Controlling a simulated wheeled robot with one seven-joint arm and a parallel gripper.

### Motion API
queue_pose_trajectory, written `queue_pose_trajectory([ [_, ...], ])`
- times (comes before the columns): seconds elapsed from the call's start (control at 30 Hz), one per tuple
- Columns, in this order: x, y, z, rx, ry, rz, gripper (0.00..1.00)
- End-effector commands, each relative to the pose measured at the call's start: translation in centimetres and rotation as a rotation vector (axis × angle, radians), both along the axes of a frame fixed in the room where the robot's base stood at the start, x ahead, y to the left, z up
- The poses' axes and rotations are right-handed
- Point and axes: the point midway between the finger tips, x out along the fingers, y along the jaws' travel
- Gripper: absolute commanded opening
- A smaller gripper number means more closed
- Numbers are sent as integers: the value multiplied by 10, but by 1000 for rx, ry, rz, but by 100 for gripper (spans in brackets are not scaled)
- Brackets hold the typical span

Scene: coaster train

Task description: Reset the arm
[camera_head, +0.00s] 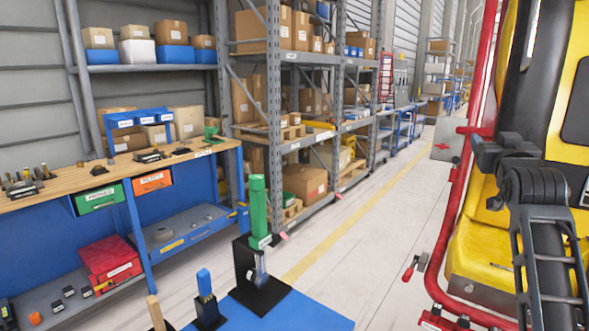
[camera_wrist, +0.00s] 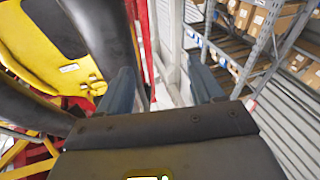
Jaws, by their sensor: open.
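My gripper (camera_wrist: 162,72) shows in the wrist view with its two grey-blue fingers apart and nothing between them. Past the fingers are the pale floor and the foot of a red post. My dark arm (camera_head: 540,215) is at the right edge in the head view, raised in front of the yellow and black coaster seat (camera_head: 480,245). The seat also shows at the upper left in the wrist view (camera_wrist: 45,45). I cannot tell in the head view how my fingers stand.
A red tube frame (camera_head: 455,190) runs beside the seat, close to my arm. A blue-topped stand (camera_head: 310,308) holds a green-handled tool (camera_head: 258,205). A wooden workbench (camera_head: 75,195) is at left, with shelving (camera_head: 273,80) behind. The aisle floor (camera_head: 375,230) is clear.

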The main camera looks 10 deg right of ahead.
Motion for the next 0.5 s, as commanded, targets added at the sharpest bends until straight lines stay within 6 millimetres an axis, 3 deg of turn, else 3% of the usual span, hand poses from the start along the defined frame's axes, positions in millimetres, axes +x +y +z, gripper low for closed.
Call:
queue_pose_trajectory([
  [0.03,-6,15,-30,5,19,20,66],
  [0.2,-33,64,-106,18,56,83,66],
  [0.5,-108,147,-212,44,119,190,66],
])
